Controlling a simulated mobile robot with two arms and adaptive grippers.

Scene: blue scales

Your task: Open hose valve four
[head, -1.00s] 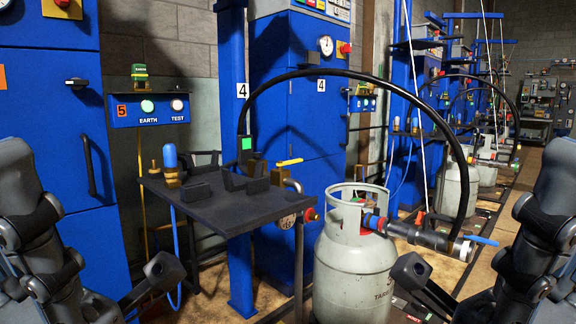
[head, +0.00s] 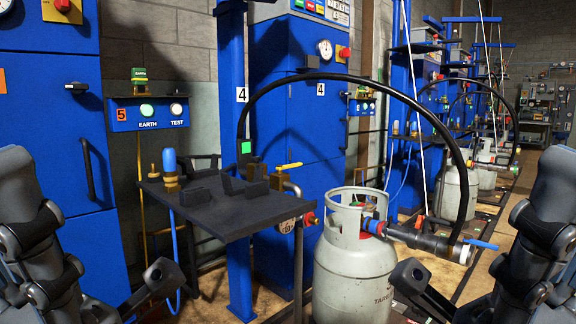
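A black hose (head: 412,102) arcs from the station marked 4 over to a dark pipe fitting (head: 420,239) at a grey gas cylinder (head: 356,262). A blue lever (head: 481,244) sticks out to the right at the fitting's metal end, beside the hose's lower end. A second, yellow lever (head: 288,166) sits on a pipe behind the black shelf. My left and right arms show at the lower left and lower right, apart from the levers.
The black shelf (head: 240,218) juts out left of the cylinder, with a blue-capped fitting (head: 170,163) on it. A blue post (head: 233,130) marked 4 stands behind it. More grey cylinders (head: 457,190) stand farther back. Open floor lies right of the cylinder.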

